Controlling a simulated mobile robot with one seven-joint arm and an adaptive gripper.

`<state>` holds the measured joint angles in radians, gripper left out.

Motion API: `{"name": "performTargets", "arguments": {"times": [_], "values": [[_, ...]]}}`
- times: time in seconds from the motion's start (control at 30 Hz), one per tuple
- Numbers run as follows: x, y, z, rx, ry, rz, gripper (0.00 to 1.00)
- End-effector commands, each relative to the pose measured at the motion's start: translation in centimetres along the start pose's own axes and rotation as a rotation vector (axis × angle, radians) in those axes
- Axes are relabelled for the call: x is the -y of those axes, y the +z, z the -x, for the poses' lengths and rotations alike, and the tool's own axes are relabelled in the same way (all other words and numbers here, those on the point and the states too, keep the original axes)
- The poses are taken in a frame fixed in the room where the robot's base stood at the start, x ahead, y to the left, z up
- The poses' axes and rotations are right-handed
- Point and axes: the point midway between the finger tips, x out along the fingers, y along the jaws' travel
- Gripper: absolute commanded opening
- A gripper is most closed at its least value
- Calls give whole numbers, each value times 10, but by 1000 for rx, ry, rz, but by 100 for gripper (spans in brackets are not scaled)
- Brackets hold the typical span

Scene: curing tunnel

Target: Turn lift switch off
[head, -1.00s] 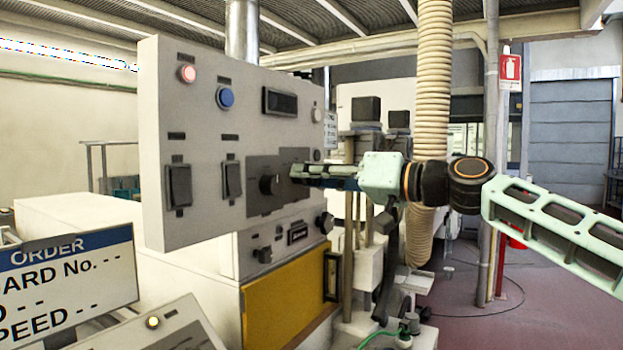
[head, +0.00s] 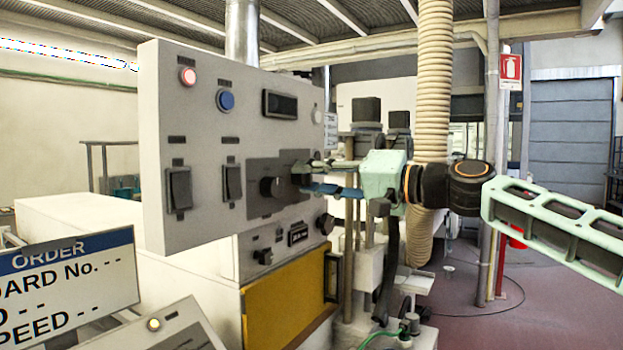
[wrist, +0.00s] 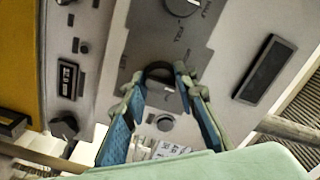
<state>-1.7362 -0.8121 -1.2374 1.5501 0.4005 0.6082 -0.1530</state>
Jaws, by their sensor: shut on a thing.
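A dark round knob (wrist: 160,73) sits on the right end of a dark plate (head: 252,204) on the grey control panel. My gripper (wrist: 162,80) is shut on this knob, one finger on each side, as the wrist view shows. In the head view my gripper (head: 303,178) reaches the panel from the right, its fingers one above the other. A larger rotary knob (head: 271,187) stands on the same plate to the left; it also shows at the top of the wrist view (wrist: 183,4). The labels are too small to read, so I cannot tell which knob is marked lift.
Two black rocker switches (head: 180,189) (head: 232,182), a lit red button (head: 188,76), a blue button (head: 226,100) and a dark display (head: 279,103) are on the panel. A small round knob (wrist: 164,122) lies close to my fingers. A ribbed hose (head: 434,80) hangs behind my arm.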

Motion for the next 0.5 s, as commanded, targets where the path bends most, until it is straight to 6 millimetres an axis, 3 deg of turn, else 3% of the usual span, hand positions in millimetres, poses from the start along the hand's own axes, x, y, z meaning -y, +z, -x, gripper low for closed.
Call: {"name": "performTargets", "arguments": {"times": [0.27,0.3,0.43,0.5], "values": [[0,0,0,0,1,1,2],[0,0,0,0,1,1,30],[0,0,0,0,0,1,44],[0,0,0,0,0,1,44]]}}
